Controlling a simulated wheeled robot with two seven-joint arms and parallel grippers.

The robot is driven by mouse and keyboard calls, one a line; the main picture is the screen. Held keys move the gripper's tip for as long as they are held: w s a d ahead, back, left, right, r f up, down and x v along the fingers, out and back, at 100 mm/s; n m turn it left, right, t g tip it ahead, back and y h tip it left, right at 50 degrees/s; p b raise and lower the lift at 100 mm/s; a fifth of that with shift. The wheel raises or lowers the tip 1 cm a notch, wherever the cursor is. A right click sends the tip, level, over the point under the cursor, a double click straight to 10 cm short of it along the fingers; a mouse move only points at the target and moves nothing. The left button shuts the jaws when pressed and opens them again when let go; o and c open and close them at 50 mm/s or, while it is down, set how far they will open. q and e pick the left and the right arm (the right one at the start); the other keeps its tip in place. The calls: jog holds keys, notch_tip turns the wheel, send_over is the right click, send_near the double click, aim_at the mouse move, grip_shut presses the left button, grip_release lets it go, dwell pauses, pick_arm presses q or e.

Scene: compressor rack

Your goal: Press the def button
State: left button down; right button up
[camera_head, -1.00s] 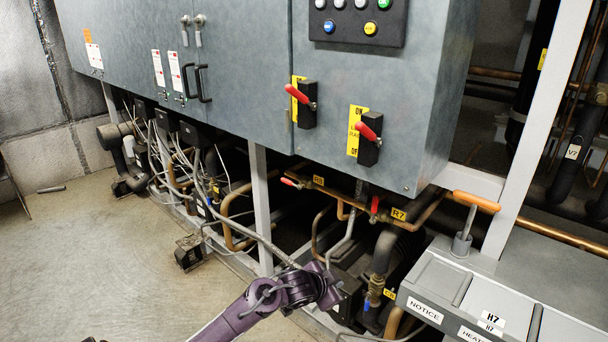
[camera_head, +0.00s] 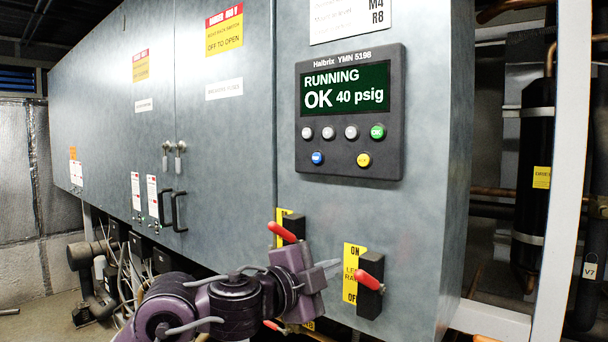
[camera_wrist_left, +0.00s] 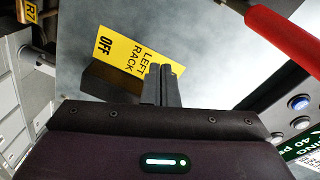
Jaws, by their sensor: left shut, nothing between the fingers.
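The dark control panel (camera_head: 350,112) is on the grey cabinet front; its screen (camera_head: 345,90) reads "RUNNING OK 40 psig". Below the screen are several pale grey buttons (camera_head: 328,132) and a green OK button (camera_head: 377,131). Lower are a blue button (camera_head: 317,158) and a yellow button (camera_head: 364,159). Their small lettering is too small to read, so I cannot tell which is def. My left gripper (camera_head: 330,267) is shut and empty, below the panel, between two red-handled switches. In the left wrist view its fingers (camera_wrist_left: 161,84) are together, and part of the panel (camera_wrist_left: 300,125) shows at right.
Red-handled switches (camera_head: 285,232) and (camera_head: 370,283) stick out on either side of my left gripper. The yellow "LEFT RACK" label (camera_wrist_left: 140,58) lies beyond the fingers in the wrist view. The cabinet face right of the panel is clear. A white post (camera_head: 562,190) stands at right.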

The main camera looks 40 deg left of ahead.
aim_at(316, 159)
pick_arm(q)
jog(key=s+a+r+m, duration=0.1)
jog(key=s+a+r, duration=0.2)
jog(key=s+r, duration=0.4)
jog(key=s+a+r+m+y, duration=0.1)
jog(key=s+a+r+m, duration=0.1)
jog(key=s+r, duration=0.5)
notch_tip(316, 159, up, 4)
jog(key=shift+s+a+r+m+t+y, duration=0.15)
jog(key=shift+a+m+t+y, duration=0.15)
jog(key=shift+a+t, duration=0.1)
pick_arm(e)
jog(key=shift+w+a, duration=0.35)
jog(key=shift+w, duration=0.15)
jog(key=shift+a, duration=0.15)
